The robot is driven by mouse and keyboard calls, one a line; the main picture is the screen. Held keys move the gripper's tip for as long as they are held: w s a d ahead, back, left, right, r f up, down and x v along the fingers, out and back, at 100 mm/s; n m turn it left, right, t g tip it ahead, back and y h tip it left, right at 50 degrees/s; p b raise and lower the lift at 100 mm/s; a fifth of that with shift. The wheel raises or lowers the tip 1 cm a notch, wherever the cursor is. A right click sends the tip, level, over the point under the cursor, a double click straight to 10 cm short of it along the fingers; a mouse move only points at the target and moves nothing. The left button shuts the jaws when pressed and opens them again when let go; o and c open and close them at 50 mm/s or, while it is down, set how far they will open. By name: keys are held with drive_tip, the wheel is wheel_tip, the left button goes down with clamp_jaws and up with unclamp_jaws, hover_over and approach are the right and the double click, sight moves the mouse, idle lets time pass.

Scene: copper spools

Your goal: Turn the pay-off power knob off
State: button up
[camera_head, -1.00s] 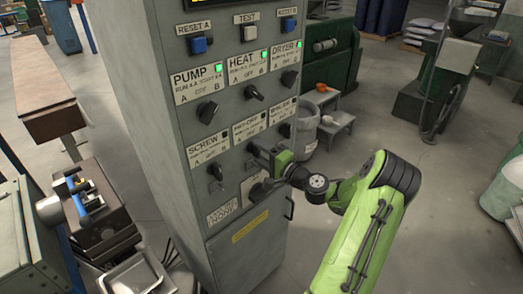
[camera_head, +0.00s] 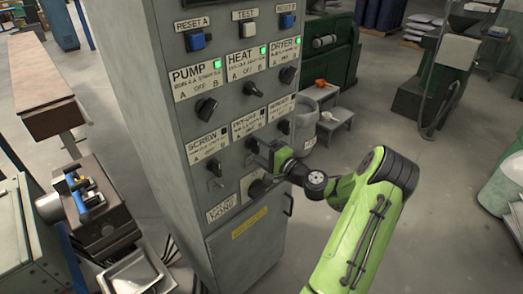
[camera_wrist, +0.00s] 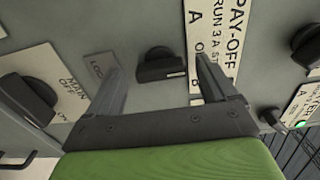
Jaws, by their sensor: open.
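The grey control cabinet (camera_head: 178,190) carries rows of black knobs under white labels. In the wrist view the pay-off knob (camera_wrist: 160,67) lies between my fingers, beside the PAY-OFF label (camera_wrist: 222,40). Its white mark is at its right end; my right finger partly hides the lettering there. My gripper (camera_wrist: 160,75) is open, one finger on each side of the knob, with visible gaps. In the head view my gripper (camera_head: 262,155) reaches the panel in the lower knob row and partly covers the knob. The small lamp (camera_wrist: 269,117) by the label looks dark.
The main knob (camera_wrist: 28,100) is left of my gripper in the wrist view; another knob (camera_wrist: 308,45) is at the right edge. Green lamps are lit above the PUMP (camera_head: 217,65), HEAT and DRYER knobs. The screw knob (camera_head: 214,169) is close by.

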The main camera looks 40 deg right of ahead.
drive_tip(key=s+b, duration=0.1)
drive_tip(key=s, duration=1.4)
drive_tip(key=shift+s+d, duration=0.2)
drive_tip(key=shift+s, duration=0.2)
drive_tip(key=shift+w, duration=0.1)
